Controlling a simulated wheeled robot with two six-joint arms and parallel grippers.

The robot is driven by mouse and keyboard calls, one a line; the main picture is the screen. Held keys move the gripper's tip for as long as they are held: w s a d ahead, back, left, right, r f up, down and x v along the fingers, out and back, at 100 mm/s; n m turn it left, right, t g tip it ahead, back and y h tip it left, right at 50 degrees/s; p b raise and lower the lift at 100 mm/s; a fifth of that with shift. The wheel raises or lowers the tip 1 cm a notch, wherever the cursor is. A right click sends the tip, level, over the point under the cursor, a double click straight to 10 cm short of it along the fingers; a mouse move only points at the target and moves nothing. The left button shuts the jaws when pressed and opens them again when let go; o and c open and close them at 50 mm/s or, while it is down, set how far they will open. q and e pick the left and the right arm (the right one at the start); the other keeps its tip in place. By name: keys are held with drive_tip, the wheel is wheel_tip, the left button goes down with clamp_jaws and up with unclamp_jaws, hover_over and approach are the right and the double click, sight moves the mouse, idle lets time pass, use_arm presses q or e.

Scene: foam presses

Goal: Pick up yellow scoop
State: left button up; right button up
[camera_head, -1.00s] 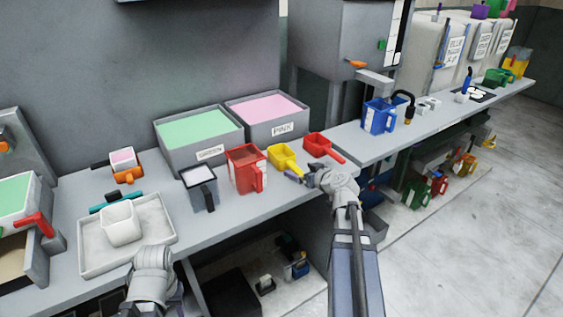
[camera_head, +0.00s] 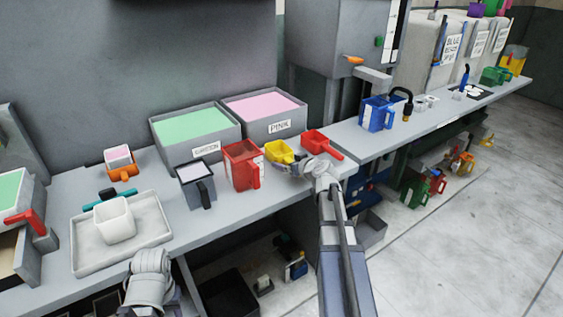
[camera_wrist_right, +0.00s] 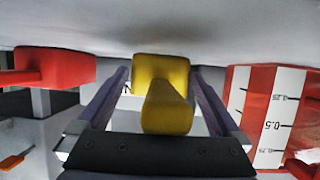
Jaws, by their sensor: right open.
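The yellow scoop (camera_head: 279,151) sits on the bench in front of the pink bin, between the red pitcher and the red scoop. My right gripper (camera_head: 291,168) is at its handle end and hides part of the handle. In the right wrist view the yellow scoop (camera_wrist_right: 166,105) has its handle pointing toward the gripper. The fingers of my right gripper (camera_wrist_right: 158,100) are open, one on either side of the handle, with gaps showing. Part of my left arm shows at the bottom of the head view, but its fingers are not visible.
The red pitcher (camera_head: 241,167) stands close left of the yellow scoop and the red scoop (camera_head: 318,143) lies close right. The wrist view shows the red pitcher (camera_wrist_right: 268,110) and red scoop (camera_wrist_right: 50,66) on opposite sides. The pink bin (camera_head: 281,127) stands behind.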

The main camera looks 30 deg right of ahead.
sight(288, 159)
drive_tip(key=c, duration=1.1)
drive_tip(key=shift+r, duration=0.1)
wheel_tip(288, 159, up, 10)
drive_tip(key=p, duration=1)
drive_tip(key=shift+s, duration=0.15)
